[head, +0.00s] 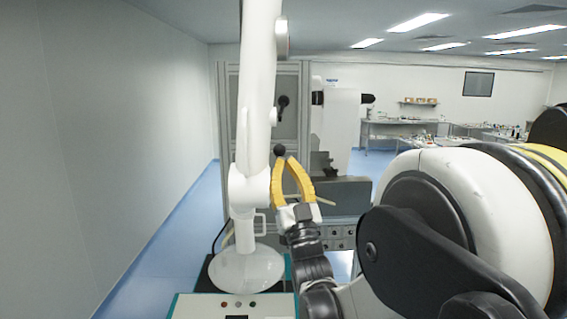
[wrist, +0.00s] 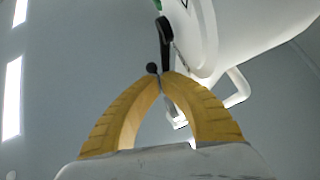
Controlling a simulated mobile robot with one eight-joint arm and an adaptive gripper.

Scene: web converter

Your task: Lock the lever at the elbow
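A jointed white arm stands on a round white base in the head view, with its elbow (head: 248,188) just left of my gripper (head: 285,160). A lever with a black ball knob (head: 279,149) sticks out by the elbow. A black handle (wrist: 165,42) sits just past the tips, beside the white body.
A white loop handle (wrist: 238,88) is at the right in the wrist view. The white base (head: 246,270) stands behind a control box (head: 232,306) with buttons. A grey cabinet (head: 230,110) is behind the arm. A plain wall (head: 110,150) runs along the left, with clear blue floor beside it.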

